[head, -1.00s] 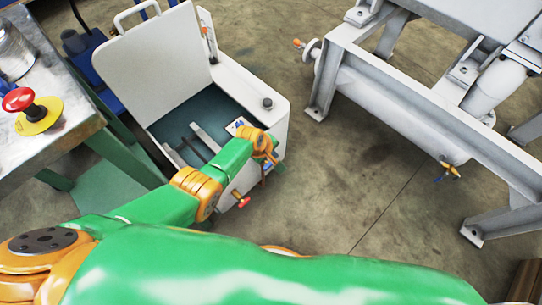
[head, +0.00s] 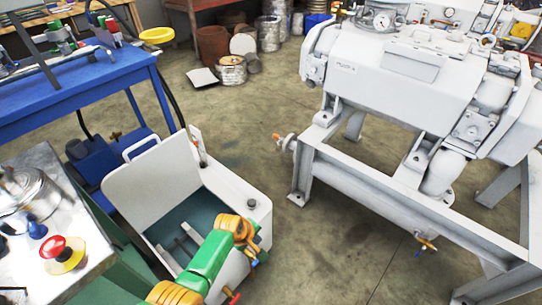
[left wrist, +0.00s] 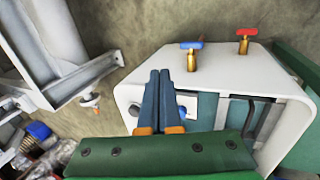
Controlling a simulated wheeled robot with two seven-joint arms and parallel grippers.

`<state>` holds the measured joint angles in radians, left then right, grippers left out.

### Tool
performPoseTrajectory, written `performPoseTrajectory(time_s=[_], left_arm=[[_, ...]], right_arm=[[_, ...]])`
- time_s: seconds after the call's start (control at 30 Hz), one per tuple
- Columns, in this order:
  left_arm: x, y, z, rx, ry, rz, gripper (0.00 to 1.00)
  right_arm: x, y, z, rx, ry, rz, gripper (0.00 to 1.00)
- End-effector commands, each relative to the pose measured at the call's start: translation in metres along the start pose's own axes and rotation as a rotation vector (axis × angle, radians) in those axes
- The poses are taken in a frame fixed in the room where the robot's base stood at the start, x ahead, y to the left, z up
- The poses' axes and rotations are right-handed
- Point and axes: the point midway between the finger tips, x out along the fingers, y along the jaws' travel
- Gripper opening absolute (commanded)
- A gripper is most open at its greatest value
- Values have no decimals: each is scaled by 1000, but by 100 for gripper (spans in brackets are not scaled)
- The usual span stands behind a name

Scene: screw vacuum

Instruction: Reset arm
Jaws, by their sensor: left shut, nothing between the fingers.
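My left arm comes in from the bottom of the head view, green and orange. Its gripper (head: 252,258) is at the front right corner of the open white box (head: 258,190), and its fingertips are hard to make out there. In the left wrist view the two dark blue fingers (left wrist: 160,75) lie side by side, shut, with nothing between them. They show in front of the white box (left wrist: 285,70), which has a blue-handled tap (left wrist: 191,50) and a red-handled tap (left wrist: 246,38). I cannot tell if they touch it. My right gripper is in no view.
A large white machine on a steel frame (head: 400,205) stands at the right. A metal table with a red button (head: 58,248) is at the left, a blue workbench (head: 85,105) behind it. Buckets (head: 232,70) stand at the back. Floor between box and frame is clear.

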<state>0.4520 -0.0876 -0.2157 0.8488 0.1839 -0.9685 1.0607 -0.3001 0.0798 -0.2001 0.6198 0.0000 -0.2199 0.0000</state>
Motion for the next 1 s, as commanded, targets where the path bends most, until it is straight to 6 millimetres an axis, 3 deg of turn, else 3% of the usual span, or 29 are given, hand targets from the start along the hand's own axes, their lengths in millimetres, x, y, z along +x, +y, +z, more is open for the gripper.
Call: performPoseTrajectory(time_s=[0.07,0.13,0.23,0.4,0.57,0.6,0.8,0.9,1.0], left_arm=[[21,-48,10,99,2,-50,0],[41,-110,25,255,3,-105,0],[55,-193,48,494,-9,-173,0],[49,-306,90,841,-69,-253,0],[22,-390,129,1137,-152,-292,0],[-13,-367,124,1129,-138,-285,0],[-88,-336,122,1124,-137,-284,0],[-112,-326,121,1122,-137,-284,0],[-118,-324,121,1122,-137,-284,0]], right_arm=[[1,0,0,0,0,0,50],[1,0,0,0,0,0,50],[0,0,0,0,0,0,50],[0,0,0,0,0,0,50],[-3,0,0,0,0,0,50],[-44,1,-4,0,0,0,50],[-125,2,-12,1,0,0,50],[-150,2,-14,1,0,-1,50],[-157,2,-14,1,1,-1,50]])
